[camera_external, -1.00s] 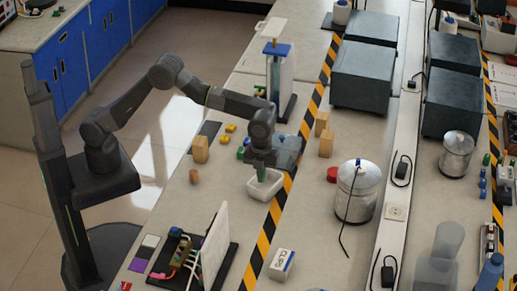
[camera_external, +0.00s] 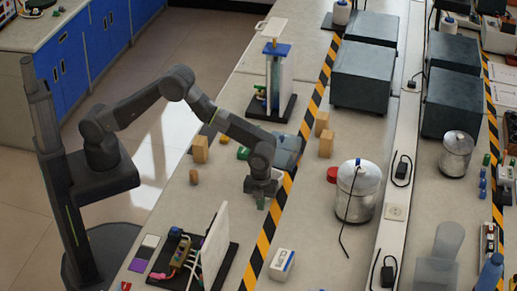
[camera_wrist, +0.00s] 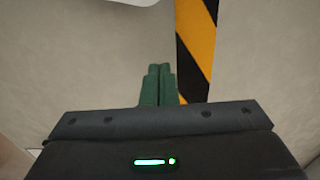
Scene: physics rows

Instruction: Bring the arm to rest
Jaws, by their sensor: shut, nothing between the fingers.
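My gripper (camera_external: 261,203) is shut and empty, pointing down over the bench. Its green fingers lie side by side in the wrist view (camera_wrist: 160,70). My arm is bent, reaching out over the bench left of the black-and-yellow striped tape (camera_external: 262,240). A small white tray (camera_external: 279,174) is mostly hidden behind my gripper in the external view. The wrist view shows bare bench under the fingers and the striped tape (camera_wrist: 197,45) close to their right. I cannot tell the exact height above the bench.
A white upright panel (camera_external: 214,240) on a black base with wiring stands nearer the camera. A white box (camera_external: 281,264) lies right of the tape. Wooden blocks (camera_external: 200,149) and a small brown cylinder (camera_external: 194,177) stand left. A metal pot (camera_external: 358,190) stands right.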

